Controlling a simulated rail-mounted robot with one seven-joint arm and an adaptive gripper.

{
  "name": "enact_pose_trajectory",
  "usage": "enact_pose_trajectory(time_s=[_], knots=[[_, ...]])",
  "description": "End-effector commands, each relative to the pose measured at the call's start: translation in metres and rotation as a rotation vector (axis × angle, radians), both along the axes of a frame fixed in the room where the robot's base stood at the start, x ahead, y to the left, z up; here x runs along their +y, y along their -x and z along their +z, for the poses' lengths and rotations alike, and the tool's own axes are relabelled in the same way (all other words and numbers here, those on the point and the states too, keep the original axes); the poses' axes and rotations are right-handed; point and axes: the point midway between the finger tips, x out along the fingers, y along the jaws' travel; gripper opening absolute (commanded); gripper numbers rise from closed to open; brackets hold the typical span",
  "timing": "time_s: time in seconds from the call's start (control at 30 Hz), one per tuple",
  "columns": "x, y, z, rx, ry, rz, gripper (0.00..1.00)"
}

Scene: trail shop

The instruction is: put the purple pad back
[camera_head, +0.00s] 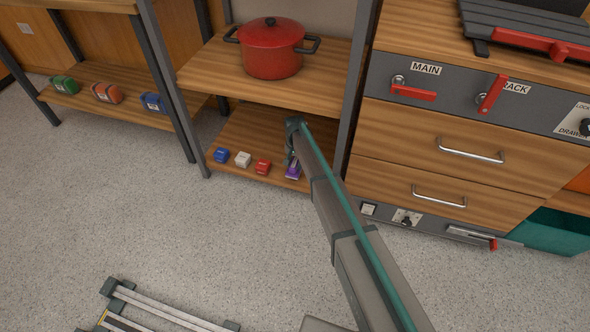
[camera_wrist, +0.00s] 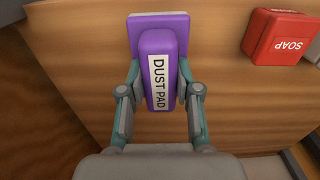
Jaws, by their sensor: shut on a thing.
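The purple pad (camera_wrist: 157,45), labelled DUST PAD, stands between the two fingers of my gripper (camera_wrist: 160,103) in the wrist view. The fingers are shut on its sides. In the head view the purple pad (camera_head: 293,170) is at the right end of a low wooden shelf (camera_head: 232,141), near the front edge. My arm reaches down to it from the lower right and hides part of it and of the gripper. I cannot tell whether the pad rests on the shelf or is just above it.
On the same shelf, left of the pad, stand a red soap block (camera_head: 263,167), a white block (camera_head: 243,159) and a blue block (camera_head: 221,155). A red pot (camera_head: 271,48) sits on the shelf above. A grey post (camera_head: 357,95) and drawers (camera_head: 440,150) stand close on the right.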

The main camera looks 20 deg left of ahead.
Motion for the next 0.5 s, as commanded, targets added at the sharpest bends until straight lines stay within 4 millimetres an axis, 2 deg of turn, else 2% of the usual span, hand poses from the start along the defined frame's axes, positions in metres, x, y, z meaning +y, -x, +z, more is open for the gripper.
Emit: enact_pose_trajectory(time_s=[0.03, 0.17, 0.5], knots=[[0.0, -0.001, -0.013, 0.001, 0.0, 0.0, 0.0], [0.0, -0.001, -0.028, 0.0, 0.0, 0.0, 0.0], [0.0, 0.0, -0.03, -0.001, 0.0, 0.001, 0.0]])
